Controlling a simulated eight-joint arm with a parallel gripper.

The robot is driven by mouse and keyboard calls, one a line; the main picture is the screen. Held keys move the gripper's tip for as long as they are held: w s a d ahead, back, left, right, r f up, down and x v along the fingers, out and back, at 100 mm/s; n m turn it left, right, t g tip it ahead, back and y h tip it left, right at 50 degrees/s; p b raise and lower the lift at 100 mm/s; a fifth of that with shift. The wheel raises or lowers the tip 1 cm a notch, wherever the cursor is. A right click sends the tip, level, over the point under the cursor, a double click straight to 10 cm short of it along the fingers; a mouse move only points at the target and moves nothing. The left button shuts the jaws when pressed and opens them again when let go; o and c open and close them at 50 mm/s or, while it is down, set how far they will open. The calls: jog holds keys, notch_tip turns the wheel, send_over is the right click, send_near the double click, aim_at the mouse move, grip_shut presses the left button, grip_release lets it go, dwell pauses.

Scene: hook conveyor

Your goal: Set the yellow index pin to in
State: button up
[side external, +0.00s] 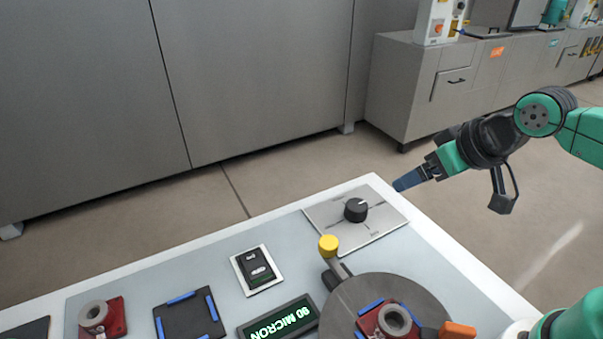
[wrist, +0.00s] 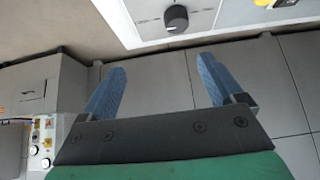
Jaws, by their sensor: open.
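The yellow index pin (side external: 328,244) has a round yellow knob on a grey shaft. It stands at the back left edge of the dark round turntable (side external: 345,303) in the side external view. In the wrist view a bit of yellow (wrist: 262,3) shows at the top right edge, mostly cut off. My gripper (side external: 400,185) is off the panel's back right edge, above and to the right of the pin and apart from it. In the wrist view my gripper (wrist: 163,78) has its two blue fingers spread wide with nothing between them.
A black rotary knob (side external: 356,209) on a metal plate lies between my gripper and the pin. A black rocker switch (side external: 258,268), a green display reading 90 MICRON (side external: 280,322) and a blue-marked dark pad (side external: 190,314) lie left. A red block with a grey ring (side external: 393,321) sits on the turntable.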

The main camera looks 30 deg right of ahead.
jog(key=shift+a, duration=0.1)
jog(key=shift+c, duration=1.3)
jog(key=m+g, duration=0.7)
jog(key=m, duration=0.2)
send_over(328, 242)
notch_tip(328, 242, down, 4)
jog(key=shift+r, duration=0.1)
jog(key=shift+f, duration=2.9)
grip_shut()
